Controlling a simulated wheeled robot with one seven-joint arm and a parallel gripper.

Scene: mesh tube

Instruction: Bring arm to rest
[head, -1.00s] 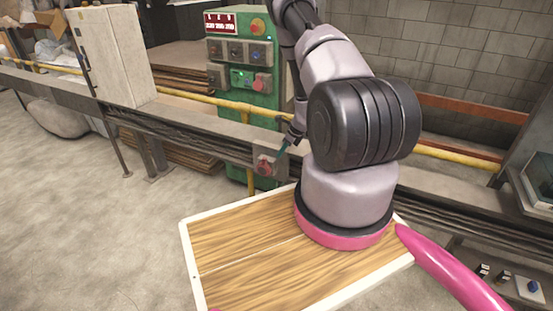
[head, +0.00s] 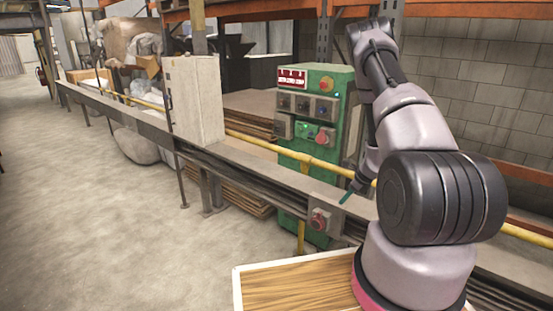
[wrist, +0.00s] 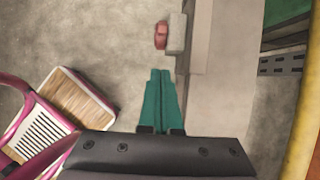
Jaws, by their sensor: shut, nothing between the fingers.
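My arm rises from my wooden-topped base at the lower right of the head view and bends over at the top. My gripper (head: 346,198) hangs from it, with small teal fingers pointing down and left, just above the grey rail. In the wrist view my gripper (wrist: 160,75) shows two long teal fingers lying side by side, closed together with nothing between them. A small grey box with a red knob (head: 319,219) is on the rail near the fingers in the head view. The red knob (wrist: 161,35) also shows beyond the fingertips in the wrist view.
A green control cabinet (head: 315,110) with buttons stands behind the rail (head: 150,130). A tall pale box (head: 195,100) stands at the rail to its left. A yellow pipe (head: 270,146) runs along behind. The concrete floor (head: 90,220) at left is clear.

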